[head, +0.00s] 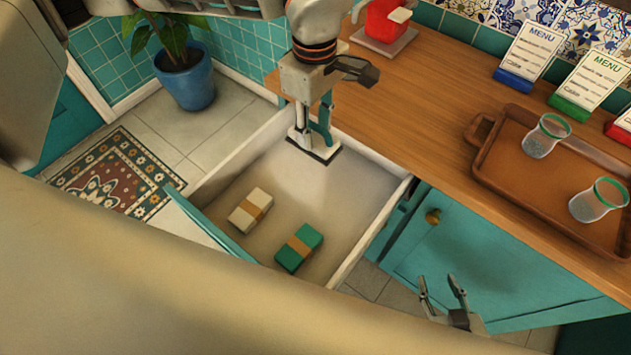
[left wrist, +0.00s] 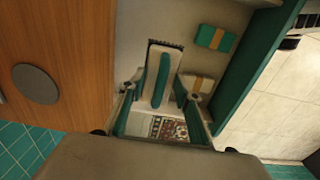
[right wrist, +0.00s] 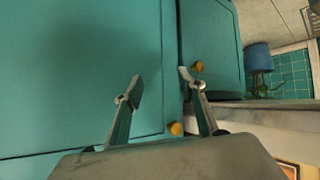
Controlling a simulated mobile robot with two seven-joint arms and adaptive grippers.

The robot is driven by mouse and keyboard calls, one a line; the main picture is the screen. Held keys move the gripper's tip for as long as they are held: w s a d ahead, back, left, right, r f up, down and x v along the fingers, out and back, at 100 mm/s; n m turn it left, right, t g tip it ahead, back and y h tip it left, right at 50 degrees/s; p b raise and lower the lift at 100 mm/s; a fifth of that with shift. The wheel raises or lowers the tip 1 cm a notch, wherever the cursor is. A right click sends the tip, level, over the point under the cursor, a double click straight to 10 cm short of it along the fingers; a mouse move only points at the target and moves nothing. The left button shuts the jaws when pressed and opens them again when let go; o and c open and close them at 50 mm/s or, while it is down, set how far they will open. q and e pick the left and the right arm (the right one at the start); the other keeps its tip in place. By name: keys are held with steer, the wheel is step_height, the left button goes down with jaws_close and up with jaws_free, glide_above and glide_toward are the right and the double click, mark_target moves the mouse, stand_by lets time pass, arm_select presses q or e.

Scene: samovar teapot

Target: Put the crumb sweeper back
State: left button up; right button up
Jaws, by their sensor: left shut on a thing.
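The crumb sweeper (head: 318,154) is white with a dark bristle edge and a teal handle. It is upright in the head view, bristles down, at the back of the open drawer (head: 352,178). My left gripper (head: 312,118) is shut on it from above; whether the bristles touch the drawer floor is hard to tell. In the left wrist view the sweeper (left wrist: 163,80) sits between the fingers (left wrist: 160,90). My right gripper (head: 440,286) is open and empty in front of the teal cabinet door, as the right wrist view (right wrist: 160,80) also shows.
A white bundle (head: 250,211) and a green bundle (head: 299,248) with tan bands lie in the drawer's front part. The counter (head: 420,110) holds a brown tray (head: 520,190) with two glasses, menu cards and a red object (head: 384,20). A potted plant (head: 188,84) stands behind.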

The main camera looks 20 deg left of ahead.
arm_select(q)
step_height(320, 180, down, 14)
steer(key=shift+f+b, duration=0.1)
steer(key=shift+b, duration=0.85)
step_height(320, 180, down, 4)
steer(key=shift+b, duration=0.4)
steer(key=o, duration=1.1)
steer(key=shift+f, duration=0.1)
steer(key=shift+c, duration=0.2)
